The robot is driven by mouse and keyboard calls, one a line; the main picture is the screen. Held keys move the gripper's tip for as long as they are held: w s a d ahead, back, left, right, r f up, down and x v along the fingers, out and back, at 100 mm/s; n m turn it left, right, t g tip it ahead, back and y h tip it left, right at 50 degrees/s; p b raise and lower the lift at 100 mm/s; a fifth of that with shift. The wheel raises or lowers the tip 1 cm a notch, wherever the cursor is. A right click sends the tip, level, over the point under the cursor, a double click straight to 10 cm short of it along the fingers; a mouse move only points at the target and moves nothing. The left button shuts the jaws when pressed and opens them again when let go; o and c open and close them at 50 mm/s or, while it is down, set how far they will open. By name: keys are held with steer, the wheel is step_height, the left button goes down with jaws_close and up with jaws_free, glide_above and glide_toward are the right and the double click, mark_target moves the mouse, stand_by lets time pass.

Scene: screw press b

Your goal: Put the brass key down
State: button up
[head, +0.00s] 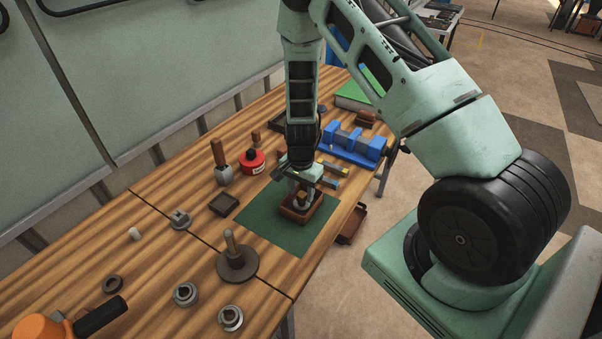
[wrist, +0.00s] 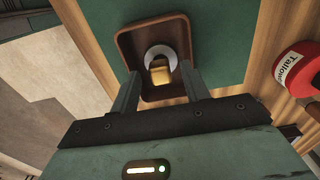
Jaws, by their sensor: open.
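The brass key (wrist: 160,73), a small golden block, shows in the wrist view inside a shallow brown tray (wrist: 125,45). It lies by a grey metal ring (wrist: 160,50), overlapping the ring's near side in the picture. My gripper (wrist: 162,80) is open, with one finger on each side of the key; I cannot tell whether either finger touches it. In the head view my gripper (head: 302,196) points down into the tray (head: 316,214), which sits on a green mat (head: 262,222). The key is hard to make out there.
A red tin (head: 253,162) and a wooden-handled brush or tool (head: 220,165) stand left of my gripper. A blue vise-like fixture (head: 352,145) stands behind it. A round base with an upright post (head: 237,260) and several metal rings are nearer. The left part of the mat is clear.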

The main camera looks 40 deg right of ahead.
mark_target(301, 194)
step_height(301, 194, up, 10)
steer(key=f+b, duration=0.1)
steer(key=b, duration=0.1)
steer(key=s+a+r+n+y, duration=0.1)
steer(key=s+a+r+n, duration=0.1)
steer(key=a+r+n, duration=0.3)
steer(key=s+a+r+n, duration=0.1)
steer(key=s+a+r, duration=0.15)
steer(key=a, duration=0.45)
steer(key=s+a+r+n, duration=0.5)
steer(key=s+n, duration=0.3)
steer(key=s, duration=0.2)
steer(key=s+a+r+n, duration=0.5)
steer(key=s+a+n, duration=0.2)
steer(key=s, duration=0.2)
steer(key=shift+s+n, duration=0.4)
step_height(301, 194, down, 6)
steer(key=b, duration=0.6)
steer(key=shift+w, duration=0.1)
